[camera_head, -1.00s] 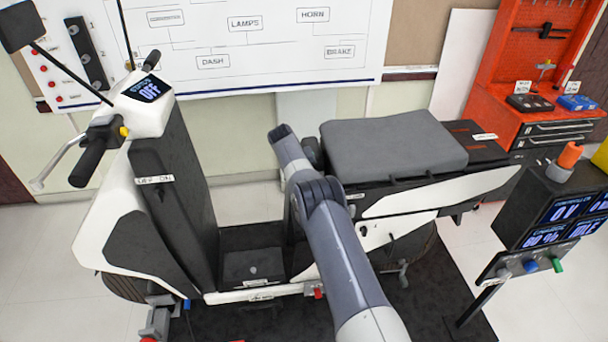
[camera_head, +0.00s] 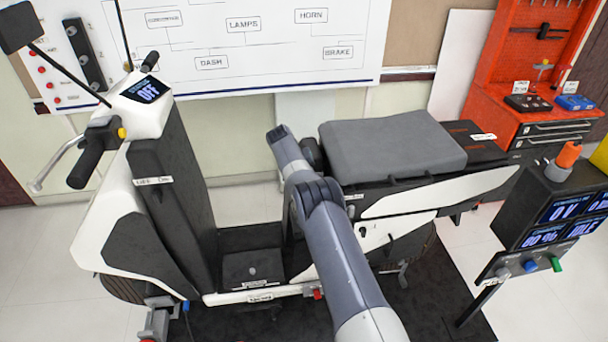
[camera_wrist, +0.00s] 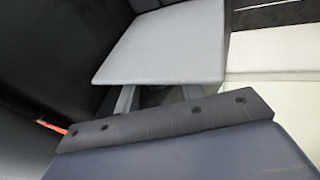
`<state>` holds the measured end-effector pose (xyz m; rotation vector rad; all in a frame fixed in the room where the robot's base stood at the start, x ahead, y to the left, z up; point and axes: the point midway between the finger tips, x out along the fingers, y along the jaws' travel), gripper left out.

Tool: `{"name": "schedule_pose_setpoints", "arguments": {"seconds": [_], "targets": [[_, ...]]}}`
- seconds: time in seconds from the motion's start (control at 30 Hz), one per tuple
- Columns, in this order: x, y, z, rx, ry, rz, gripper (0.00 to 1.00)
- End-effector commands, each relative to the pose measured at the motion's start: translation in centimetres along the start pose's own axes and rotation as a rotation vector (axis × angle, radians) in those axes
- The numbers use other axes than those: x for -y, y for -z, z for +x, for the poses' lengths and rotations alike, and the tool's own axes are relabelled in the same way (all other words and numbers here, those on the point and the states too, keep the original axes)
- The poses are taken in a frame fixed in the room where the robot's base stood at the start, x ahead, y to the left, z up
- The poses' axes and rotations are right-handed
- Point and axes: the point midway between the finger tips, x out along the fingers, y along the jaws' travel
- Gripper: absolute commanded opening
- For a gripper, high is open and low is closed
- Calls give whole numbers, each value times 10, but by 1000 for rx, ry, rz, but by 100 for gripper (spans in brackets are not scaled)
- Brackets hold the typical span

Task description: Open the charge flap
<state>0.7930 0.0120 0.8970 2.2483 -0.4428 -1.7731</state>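The scooter stands across the head view, with a white side panel (camera_head: 425,195) below its grey seat (camera_head: 393,146). I cannot pick out the charge flap for certain in either view. My arm (camera_head: 335,245) reaches up in front of the scooter, between the footboard and the seat. It hides part of the body below the seat's front. My gripper's fingertips are not visible in the head view. In the wrist view, a flat grey plate (camera_wrist: 160,45) stands beyond a dark bolted bar (camera_wrist: 160,122). Two narrow grey struts show between them. I cannot tell whether the gripper is open or touching anything.
The scooter's handlebar and dash (camera_head: 147,90) rise at the left. A console with lit screens (camera_head: 545,225) stands at the right, near the scooter's rear. A red tool bench (camera_head: 505,85) is at the back right. Pale floor (camera_head: 45,250) is clear at the left.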

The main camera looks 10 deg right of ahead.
Motion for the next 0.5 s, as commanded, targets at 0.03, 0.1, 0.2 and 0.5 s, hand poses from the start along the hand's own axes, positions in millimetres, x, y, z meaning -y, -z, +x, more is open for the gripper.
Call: {"name": "schedule_pose_setpoints", "arguments": {"seconds": [0.03,0.1,0.2,0.5], "targets": [[0,0,-3,-2,0,0,37],[0,1,-10,-2,0,0,37],[1,0,-23,-3,0,0,37],[2,0,-79,-3,1,-1,37]]}}
